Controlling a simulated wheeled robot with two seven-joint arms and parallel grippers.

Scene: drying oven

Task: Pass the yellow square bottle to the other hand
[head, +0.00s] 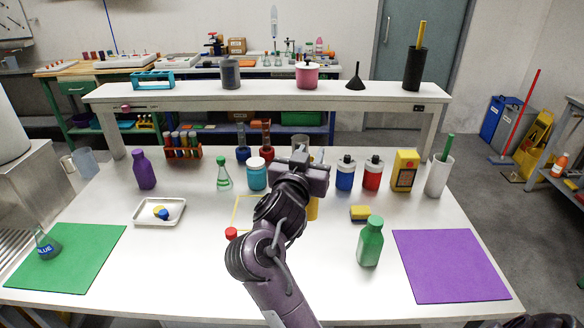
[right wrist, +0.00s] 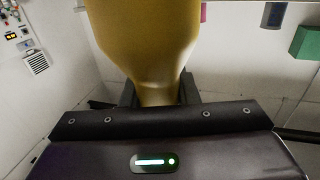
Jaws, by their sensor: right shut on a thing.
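My right gripper (head: 305,172) is over the middle of the white table, its arm rising from the bottom of the head view. In the right wrist view it is shut on the yellow bottle (right wrist: 143,45), around its narrow lower end in that picture. The wider body fills the top of that view. In the head view a yellow part (head: 313,208) shows just below the gripper; it looks like this bottle, mostly hidden by the gripper and wrist. My left gripper is in neither view.
A green bottle (head: 370,242), a sponge (head: 360,213) and a purple mat (head: 450,265) are at right. A tray (head: 143,217) and green mat (head: 65,262) are at left. A red cap (head: 231,233) shows beside my arm. Several bottles line the back; the front edge is clear.

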